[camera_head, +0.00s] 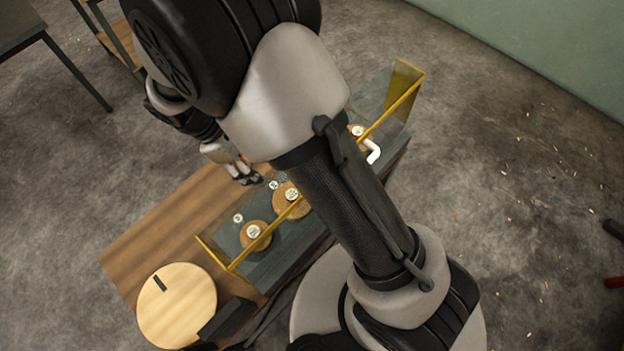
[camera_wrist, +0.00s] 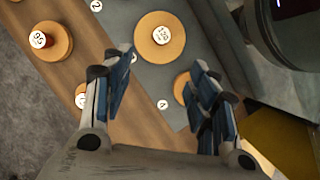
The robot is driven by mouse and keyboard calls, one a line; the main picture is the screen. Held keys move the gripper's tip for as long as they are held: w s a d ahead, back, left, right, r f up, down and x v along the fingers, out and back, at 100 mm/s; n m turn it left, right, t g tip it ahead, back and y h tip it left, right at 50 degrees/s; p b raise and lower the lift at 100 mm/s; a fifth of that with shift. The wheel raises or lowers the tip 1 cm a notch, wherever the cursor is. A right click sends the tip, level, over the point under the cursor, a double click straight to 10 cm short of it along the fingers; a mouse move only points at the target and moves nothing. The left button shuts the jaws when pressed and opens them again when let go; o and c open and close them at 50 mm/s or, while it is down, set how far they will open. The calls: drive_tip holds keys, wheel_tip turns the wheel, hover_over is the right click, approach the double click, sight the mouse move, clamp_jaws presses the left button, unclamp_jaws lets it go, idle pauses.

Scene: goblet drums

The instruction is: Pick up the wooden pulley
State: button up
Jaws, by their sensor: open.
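Several round wooden pulleys with white numbered labels are in view, and I cannot tell which one the task means. In the head view, one pulley (camera_head: 255,236) is at the near end of the dark tray, another (camera_head: 279,201) is beside it, and a third (camera_head: 355,143) is at the far end. In the wrist view, a large pulley (camera_wrist: 152,30) lies beyond my fingertips and a smaller one (camera_wrist: 181,88) is partly hidden by the right finger. Another pulley (camera_wrist: 50,52) is at upper left. My gripper (camera_wrist: 161,65) is open and empty above the tray's edge; it also shows in the head view (camera_head: 246,174).
The dark tray (camera_head: 270,262) has yellow end panels and a yellow rail (camera_head: 240,258) along it, on a wooden bench (camera_head: 160,225). A large pale round lid (camera_head: 177,306) is at the near end. A white bent pipe (camera_head: 373,152) is at the far side. My arm hides the middle.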

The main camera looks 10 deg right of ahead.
drive_tip(key=shift+s+b+x, duration=0.2)
drive_tip(key=shift+b+x, duration=2.9)
drive_tip(key=shift+x, duration=5.6)
drive_tip(key=shift+d+r, duration=0.1)
clamp_jaws()
